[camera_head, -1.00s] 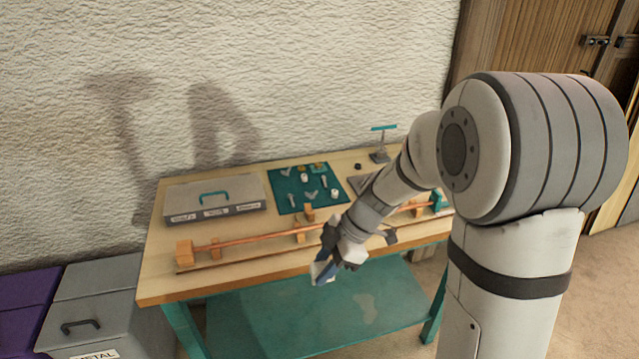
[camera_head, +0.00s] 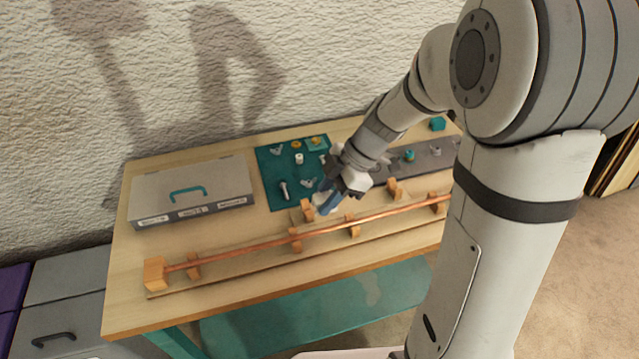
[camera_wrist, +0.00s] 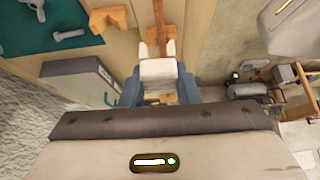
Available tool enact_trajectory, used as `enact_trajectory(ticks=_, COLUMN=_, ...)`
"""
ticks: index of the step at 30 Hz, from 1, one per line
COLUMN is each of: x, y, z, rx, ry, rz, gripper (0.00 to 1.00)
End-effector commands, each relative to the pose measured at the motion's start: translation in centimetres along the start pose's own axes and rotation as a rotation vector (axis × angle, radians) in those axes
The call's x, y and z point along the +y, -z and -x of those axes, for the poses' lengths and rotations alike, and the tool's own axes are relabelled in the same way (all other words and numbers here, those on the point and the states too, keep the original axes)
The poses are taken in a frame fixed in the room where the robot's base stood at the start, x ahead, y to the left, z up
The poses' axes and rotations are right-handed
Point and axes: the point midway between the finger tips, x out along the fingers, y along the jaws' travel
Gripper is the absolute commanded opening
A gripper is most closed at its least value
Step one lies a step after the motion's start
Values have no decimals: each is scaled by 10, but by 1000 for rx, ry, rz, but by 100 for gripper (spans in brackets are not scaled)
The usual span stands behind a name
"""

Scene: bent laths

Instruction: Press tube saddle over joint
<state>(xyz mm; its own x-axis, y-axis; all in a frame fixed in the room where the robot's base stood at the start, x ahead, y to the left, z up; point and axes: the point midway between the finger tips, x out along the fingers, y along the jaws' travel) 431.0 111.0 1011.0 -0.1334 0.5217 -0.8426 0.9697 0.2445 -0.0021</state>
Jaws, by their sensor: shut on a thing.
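My gripper (camera_head: 326,205) is over the workbench, close to the middle of a long copper tube (camera_head: 254,246). It is shut on a small white forked piece, the tube saddle, which shows between the blue fingers in the wrist view (camera_wrist: 158,72). The saddle's two prongs point away from the wrist, and the tube (camera_wrist: 158,18) appears lined up between them. I cannot tell whether the saddle touches the tube. The tube lies across several wooden blocks (camera_head: 296,241) on a long board. The joint cannot be made out.
A grey case (camera_head: 190,190) with a teal handle sits at the back left. A teal mat (camera_head: 270,180) holds small tools and fittings behind the tube. A dark grey tray (camera_head: 432,160) lies to the right. The bench front (camera_head: 150,315) is clear.

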Motion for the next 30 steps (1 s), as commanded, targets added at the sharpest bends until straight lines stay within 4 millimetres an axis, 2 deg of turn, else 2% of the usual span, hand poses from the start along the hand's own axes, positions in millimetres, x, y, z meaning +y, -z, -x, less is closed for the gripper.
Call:
enact_trajectory(ticks=8, x=-1, y=-3, z=-18, rx=1, ry=11, rz=15, gripper=1)
enact_trajectory(ticks=18, x=-1, y=-22, z=-54, rx=0, ry=15, rz=25, gripper=1)
enact_trajectory(ticks=24, x=0, y=-26, z=-62, rx=0, ry=15, rz=25, gripper=1)
enact_trajectory(ticks=30, x=-1, y=-25, z=-61, rx=0, ry=15, rz=25, gripper=1)
